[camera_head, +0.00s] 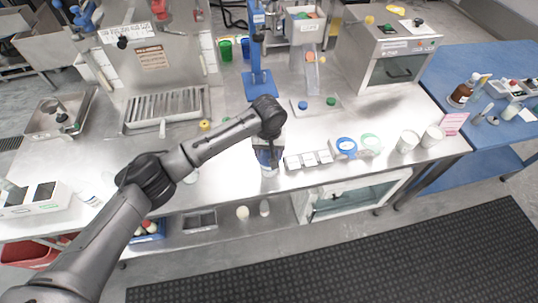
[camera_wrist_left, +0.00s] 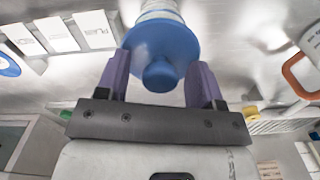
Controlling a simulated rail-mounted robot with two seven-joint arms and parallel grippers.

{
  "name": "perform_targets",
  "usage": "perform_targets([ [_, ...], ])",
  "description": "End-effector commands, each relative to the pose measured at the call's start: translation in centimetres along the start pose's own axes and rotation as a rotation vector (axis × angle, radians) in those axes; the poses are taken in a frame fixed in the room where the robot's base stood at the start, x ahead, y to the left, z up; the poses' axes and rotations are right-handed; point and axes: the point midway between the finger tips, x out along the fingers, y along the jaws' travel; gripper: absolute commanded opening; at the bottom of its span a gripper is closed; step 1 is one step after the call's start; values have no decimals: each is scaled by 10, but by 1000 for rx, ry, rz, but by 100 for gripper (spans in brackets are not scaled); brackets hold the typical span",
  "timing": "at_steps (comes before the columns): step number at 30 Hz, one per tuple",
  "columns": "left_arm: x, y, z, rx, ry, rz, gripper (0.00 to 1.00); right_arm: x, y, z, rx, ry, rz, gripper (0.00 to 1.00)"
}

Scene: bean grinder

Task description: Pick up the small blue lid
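The small blue lid (camera_wrist_left: 158,38) with its round knob sits on a pale jar in the left wrist view. In the head view, a jar (camera_head: 268,170) with a blue band shows just under my left gripper (camera_head: 270,145), near the front edge of the counter. In the left wrist view, the two purple fingers of the left gripper (camera_wrist_left: 160,62) stand apart on either side of the lid's knob, with a gap on both sides. The lid's top is mostly hidden by the arm in the head view. My right gripper is not in view.
White labelled boxes (camera_head: 308,160) stand right of the jar. Farther right are a blue-rimmed container (camera_head: 347,146) and white cups (camera_head: 408,141). A blue stand (camera_head: 259,84) rises behind the gripper. The counter's front edge is close.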

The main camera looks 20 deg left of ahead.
Motion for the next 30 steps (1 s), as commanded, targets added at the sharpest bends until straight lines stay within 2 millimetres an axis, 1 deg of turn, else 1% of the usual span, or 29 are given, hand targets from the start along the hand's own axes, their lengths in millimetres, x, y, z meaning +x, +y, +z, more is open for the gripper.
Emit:
perform_targets([
  [1,0,0,0,0,0,0,56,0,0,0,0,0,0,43],
  [2,0,0,0,0,0,0,53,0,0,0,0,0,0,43],
  [15,0,0,0,0,0,0,11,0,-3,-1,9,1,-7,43],
  [23,-1,0,0,0,0,0,10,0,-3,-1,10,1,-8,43],
  [26,-5,0,0,0,1,1,10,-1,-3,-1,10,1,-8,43],
  [30,-18,0,-1,0,2,2,10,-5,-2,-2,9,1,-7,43],
])
